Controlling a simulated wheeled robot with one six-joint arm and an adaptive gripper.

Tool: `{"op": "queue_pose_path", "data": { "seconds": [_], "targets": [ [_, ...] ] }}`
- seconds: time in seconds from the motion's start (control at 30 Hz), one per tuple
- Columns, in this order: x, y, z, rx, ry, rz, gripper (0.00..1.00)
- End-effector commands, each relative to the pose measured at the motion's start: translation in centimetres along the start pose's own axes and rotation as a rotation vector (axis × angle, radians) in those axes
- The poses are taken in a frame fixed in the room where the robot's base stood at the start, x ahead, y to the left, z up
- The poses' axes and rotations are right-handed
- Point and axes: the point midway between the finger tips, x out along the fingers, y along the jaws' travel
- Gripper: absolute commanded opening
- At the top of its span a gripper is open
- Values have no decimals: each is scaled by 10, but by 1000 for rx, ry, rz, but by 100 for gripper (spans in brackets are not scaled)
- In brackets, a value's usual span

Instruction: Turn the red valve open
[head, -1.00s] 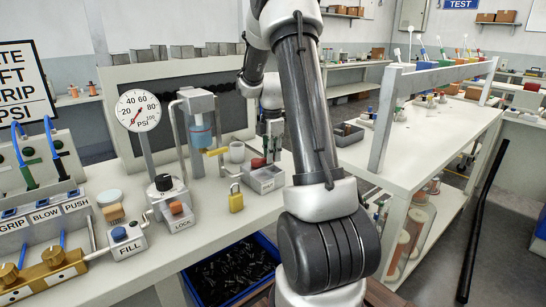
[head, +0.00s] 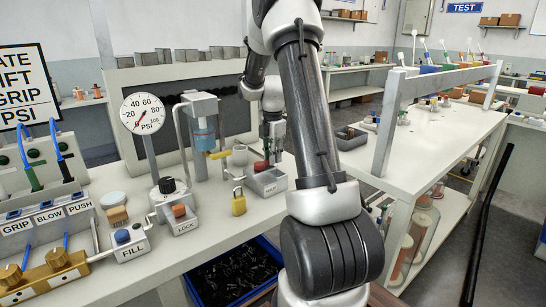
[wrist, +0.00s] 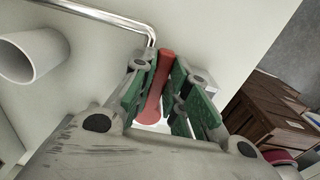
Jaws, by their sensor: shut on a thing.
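The red valve handle (wrist: 160,80) is a rounded red bar between the green-padded fingers of my gripper (wrist: 165,88) in the wrist view. The fingers are shut on it from both sides. In the head view, the red handle (head: 262,166) shows small on top of a grey box (head: 270,183) on the bench, left of my arm. My gripper (head: 270,150) is over this box there, partly hidden and small. I cannot tell the exact angle of the valve.
A white cup (wrist: 35,55) and a bent metal pipe (wrist: 110,18) are close to my gripper. A yellow padlock (head: 239,202) hangs at the bench front. A pressure gauge (head: 142,113) and a LOCK box (head: 177,218) stand to the left. A blue bin (head: 240,272) is below.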

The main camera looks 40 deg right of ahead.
Motion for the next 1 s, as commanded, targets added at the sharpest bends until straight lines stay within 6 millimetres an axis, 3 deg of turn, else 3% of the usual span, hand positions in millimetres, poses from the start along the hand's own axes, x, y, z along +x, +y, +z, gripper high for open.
{"op": "queue_pose_path", "data": {
  "seconds": [0.03, 0.07, 0.17, 0.57, 1.0],
  "targets": [
    [-1, 1, 0, -3, -2, 4, 0],
    [-1, 1, 0, -3, -2, 4, 21],
    [-1, 1, 0, -2, -2, 3, 38],
    [-9, 1, 0, -1, -2, 3, 38],
    [-98, 1, 0, -1, -3, 5, 38]
  ]
}}
